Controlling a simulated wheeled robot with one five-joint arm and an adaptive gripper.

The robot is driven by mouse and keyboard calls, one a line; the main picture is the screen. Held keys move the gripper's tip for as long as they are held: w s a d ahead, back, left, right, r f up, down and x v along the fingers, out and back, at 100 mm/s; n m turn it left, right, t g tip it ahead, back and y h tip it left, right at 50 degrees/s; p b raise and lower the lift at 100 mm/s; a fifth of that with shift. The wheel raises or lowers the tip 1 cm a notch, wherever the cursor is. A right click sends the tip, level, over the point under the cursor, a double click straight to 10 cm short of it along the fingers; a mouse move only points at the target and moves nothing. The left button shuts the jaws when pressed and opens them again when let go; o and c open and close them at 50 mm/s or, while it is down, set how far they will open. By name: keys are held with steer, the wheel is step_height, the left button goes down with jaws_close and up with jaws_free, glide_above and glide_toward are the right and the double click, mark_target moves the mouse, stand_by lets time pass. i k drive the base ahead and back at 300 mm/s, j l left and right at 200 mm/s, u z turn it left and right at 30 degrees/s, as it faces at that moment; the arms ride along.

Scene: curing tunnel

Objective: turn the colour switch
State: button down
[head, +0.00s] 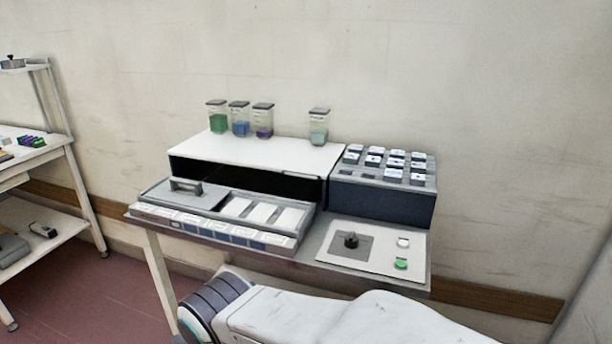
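A black rotary knob (351,240), which looks like the colour switch, stands on a grey square plate on the pale control panel (388,268) at the right of the machine. Which way the knob points is too small to tell. A white button (403,242) and a green button (400,264) sit to its right. My white arm crosses the bottom of the head view, in front of and below the machine. My gripper is not in view.
The curing machine (260,153) carries several jars of coloured material, including a green one (218,118). A tray (180,196) with a handle sits in front of its dark opening. A rack of labelled blocks (430,181) stands behind the panel. A shelved table (62,148) stands at left.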

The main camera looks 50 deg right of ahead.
mark_target(351, 241)
steer(key=z, duration=1.05)
